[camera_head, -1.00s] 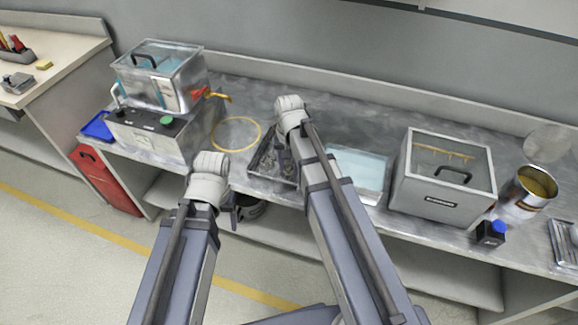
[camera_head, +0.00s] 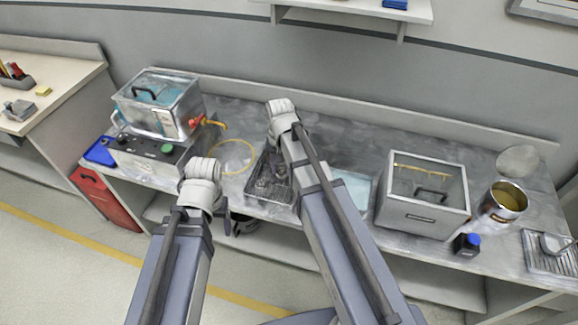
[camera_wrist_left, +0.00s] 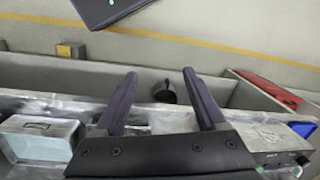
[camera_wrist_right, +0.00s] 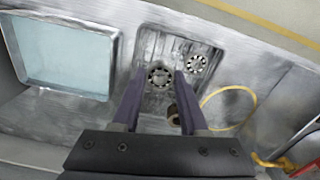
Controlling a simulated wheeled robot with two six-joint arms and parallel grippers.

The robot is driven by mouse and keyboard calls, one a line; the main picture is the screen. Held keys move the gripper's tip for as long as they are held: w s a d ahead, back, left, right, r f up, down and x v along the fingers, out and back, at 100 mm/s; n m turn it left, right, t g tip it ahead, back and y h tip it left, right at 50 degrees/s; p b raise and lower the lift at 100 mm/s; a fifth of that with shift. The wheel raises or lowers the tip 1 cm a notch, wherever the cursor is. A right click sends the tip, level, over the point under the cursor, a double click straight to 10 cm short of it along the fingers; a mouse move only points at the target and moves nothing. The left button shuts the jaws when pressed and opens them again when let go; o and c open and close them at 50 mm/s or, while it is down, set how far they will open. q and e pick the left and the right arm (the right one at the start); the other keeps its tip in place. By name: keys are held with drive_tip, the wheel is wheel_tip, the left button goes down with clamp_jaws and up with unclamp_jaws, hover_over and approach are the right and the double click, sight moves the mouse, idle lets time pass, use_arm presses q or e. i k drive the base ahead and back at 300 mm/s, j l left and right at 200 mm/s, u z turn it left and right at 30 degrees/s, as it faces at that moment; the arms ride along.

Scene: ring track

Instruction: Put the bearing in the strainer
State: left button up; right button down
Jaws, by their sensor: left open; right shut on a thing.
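My right gripper (camera_wrist_right: 159,74) is shut on a round metal bearing (camera_wrist_right: 160,77), which shows between its fingertips over a dark metal tray (camera_wrist_right: 147,44). A second bearing (camera_wrist_right: 195,65) lies in the tray, to the right in the right wrist view. In the head view the tray (camera_head: 255,184) is partly behind my right arm. My left gripper (camera_wrist_left: 159,73) is open and empty, off the bench's front edge. I cannot surely identify the strainer; a pale round disc (camera_head: 518,160) lies at the right back of the bench.
A clear-walled tank (camera_head: 160,105) stands on a grey unit at left, with a yellow hose loop (camera_head: 236,157) beside it.

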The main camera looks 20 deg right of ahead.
sight(551, 246)
drive_tip(key=k+l, duration=0.25)
drive_tip(key=l, duration=0.2)
drive_tip(key=k+l, duration=0.25)
drive_tip(key=l, duration=0.2)
drive_tip(key=k+l, duration=0.25)
drive_tip(key=l, duration=0.2)
drive_tip(key=k+l, duration=0.25)
drive_tip(key=l, duration=0.15)
drive_tip(key=k+l, duration=0.25)
drive_tip(key=l, duration=0.2)
drive_tip(key=k+l, duration=0.1)
drive_tip(key=l, duration=0.85)
drive_tip(key=k+l, duration=0.15)
drive_tip(key=l, duration=0.3)
drive_tip(key=k+l, duration=0.1)
drive_tip(key=l, duration=0.35)
